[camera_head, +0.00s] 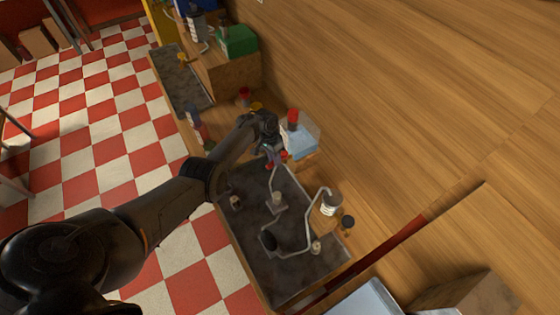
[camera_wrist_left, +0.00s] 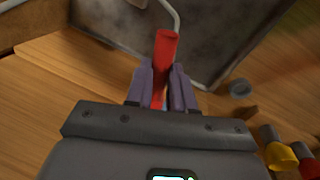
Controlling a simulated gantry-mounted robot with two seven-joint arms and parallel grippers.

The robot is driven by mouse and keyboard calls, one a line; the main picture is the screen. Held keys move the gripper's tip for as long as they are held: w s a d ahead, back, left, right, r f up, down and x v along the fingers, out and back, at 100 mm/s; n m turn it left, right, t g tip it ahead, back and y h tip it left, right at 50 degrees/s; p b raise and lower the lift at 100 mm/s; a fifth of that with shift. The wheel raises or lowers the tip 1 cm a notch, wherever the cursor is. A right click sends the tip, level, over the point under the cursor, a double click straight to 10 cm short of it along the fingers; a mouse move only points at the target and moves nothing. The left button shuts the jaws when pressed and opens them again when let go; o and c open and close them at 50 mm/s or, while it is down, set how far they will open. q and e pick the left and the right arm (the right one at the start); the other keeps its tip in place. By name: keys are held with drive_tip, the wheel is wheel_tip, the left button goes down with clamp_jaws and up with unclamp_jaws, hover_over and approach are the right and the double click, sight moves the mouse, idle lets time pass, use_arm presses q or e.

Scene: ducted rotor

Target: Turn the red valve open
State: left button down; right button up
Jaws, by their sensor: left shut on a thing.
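The red valve (camera_wrist_left: 166,48) shows in the left wrist view as a red handle at the end of a bent grey pipe (camera_wrist_left: 172,14). My left gripper (camera_wrist_left: 164,82) is shut on the red handle, with one purple-grey finger on each side of it. The handle's lower part is partly hidden between the fingers. In the head view my left gripper (camera_head: 272,150) is at the far end of the dark panel, and small red parts of the valve (camera_head: 280,160) show beside it. I cannot tell from these frames how far the valve is turned. My right gripper is not in view.
A dark panel (camera_head: 290,270) carries bent pipes (camera_head: 308,225) and several small fittings. A clear bluish container (camera_head: 303,136) with a red-topped item (camera_head: 293,117) stands right of the gripper. Red (camera_head: 245,93) and yellow (camera_head: 257,106) items lie behind. A green box (camera_head: 238,41) stands farther back.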

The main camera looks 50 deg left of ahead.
use_arm(q)
drive_tip(key=shift+a+m+b, duration=0.35)
drive_tip(key=shift+m+b, duration=0.15)
drive_tip(key=shift+m, duration=0.4)
drive_tip(key=c, duration=1)
unclamp_jaws()
drive_tip(key=r+p, duration=0.1)
drive_tip(key=r, duration=0.2)
drive_tip(key=a+r+p, duration=0.1)
drive_tip(key=r, duration=0.3)
drive_tip(key=a+r+p, duration=0.1)
drive_tip(key=r, duration=0.2)
drive_tip(key=shift+w+a+r, duration=0.1)
drive_tip(key=shift+w+r, duration=0.1)
drive_tip(key=shift+r, duration=0.1)
